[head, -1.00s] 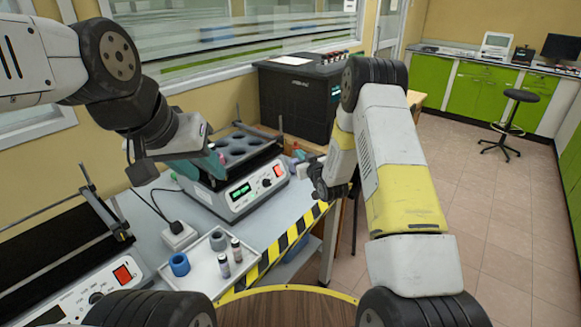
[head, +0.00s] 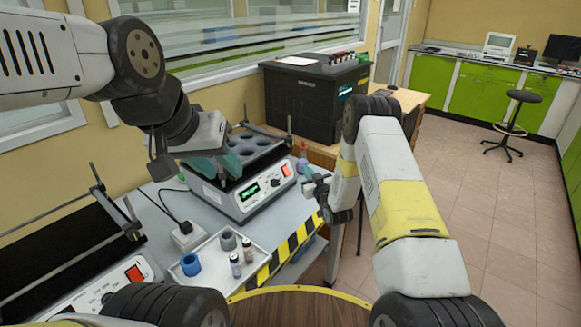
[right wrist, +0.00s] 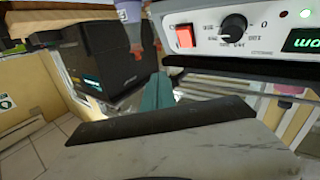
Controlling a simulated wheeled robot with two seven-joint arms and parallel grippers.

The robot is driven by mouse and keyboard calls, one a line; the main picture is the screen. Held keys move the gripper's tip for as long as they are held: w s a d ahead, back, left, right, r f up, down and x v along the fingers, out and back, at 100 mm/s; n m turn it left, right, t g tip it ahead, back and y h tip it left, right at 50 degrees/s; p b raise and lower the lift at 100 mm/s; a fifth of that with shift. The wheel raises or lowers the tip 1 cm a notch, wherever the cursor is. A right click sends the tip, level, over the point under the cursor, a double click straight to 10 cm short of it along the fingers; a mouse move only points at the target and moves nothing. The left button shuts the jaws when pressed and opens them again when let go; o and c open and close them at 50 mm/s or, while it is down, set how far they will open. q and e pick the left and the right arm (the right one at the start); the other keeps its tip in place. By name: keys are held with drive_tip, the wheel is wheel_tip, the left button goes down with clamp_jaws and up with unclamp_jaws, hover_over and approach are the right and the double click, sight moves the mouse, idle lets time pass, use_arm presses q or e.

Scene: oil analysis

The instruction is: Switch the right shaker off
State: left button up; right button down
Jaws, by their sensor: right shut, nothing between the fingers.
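The right shaker (head: 250,200) is a white box with a dark platform of round holes on top. Its display is lit green in the head view and the right wrist view. Its red switch (head: 287,170) is at the right end of the front panel; it also shows in the right wrist view (right wrist: 184,36), left of the black knob (right wrist: 232,28). My right gripper (head: 306,170) is shut and empty, just right of the panel; its teal fingers (right wrist: 155,92) look apart from the switch. My left gripper (head: 220,165) is over the shaker's left side; its jaw gap is unclear.
Another shaker (head: 75,240) stands at the left. A white tray (head: 215,275) with blue and grey holders and small vials lies in front. A black machine (head: 305,100) stands behind on a wooden table. Floor at the right is open.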

drive_tip(key=w+a+f, duration=0.3)
drive_tip(key=a+f, duration=0.1)
drive_tip(key=shift+a, duration=0.25)
drive_tip(key=shift+w, duration=0.15)
idle(1.9)
drive_tip(key=shift+w+a+f, duration=0.15)
drive_tip(key=shift+a, duration=0.15)
drive_tip(key=shift+w+a+f, duration=0.15)
drive_tip(key=shift+a, duration=0.05)
idle(0.6)
drive_tip(key=shift+d, duration=0.1)
drive_tip(key=shift+s+d+r, duration=0.35)
drive_tip(key=shift+d+r, duration=0.05)
idle(0.5)
drive_tip(key=s+d+r, duration=0.2)
drive_tip(key=d, duration=0.1)
drive_tip(key=shift+s+d+r, duration=0.2)
drive_tip(key=shift+r, duration=0.2)
